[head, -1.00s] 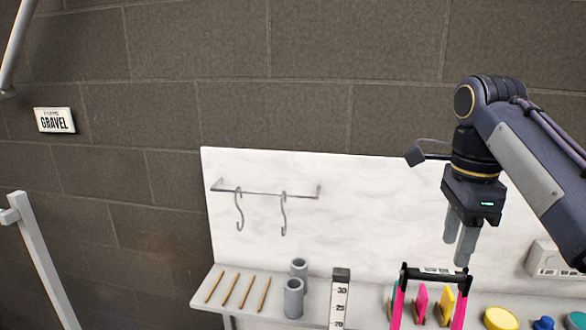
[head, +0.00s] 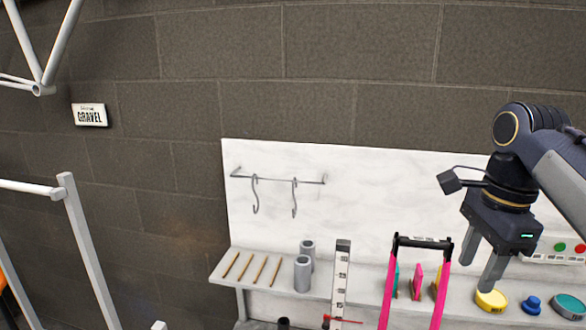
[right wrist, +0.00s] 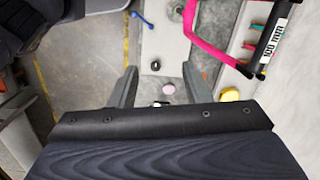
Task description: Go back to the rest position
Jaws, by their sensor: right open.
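My right gripper (head: 480,268) hangs from the right arm in the head view, fingers pointing down and apart, with nothing between them. It appears in front of the shelf, right of the pink frame with a black top bar (head: 387,290). The open fingers also show in the right wrist view (right wrist: 160,88), with floor and small items visible beyond the gap. My left gripper is in neither view.
A white shelf (head: 228,262) with a back panel carries sticks, grey cups (head: 302,274), a yellow disc (head: 491,301) and a blue knob (head: 531,305). An upright scale (head: 341,275) stands in front. Hooks (head: 255,195) hang on a rail. White bars (head: 88,250) stand at left.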

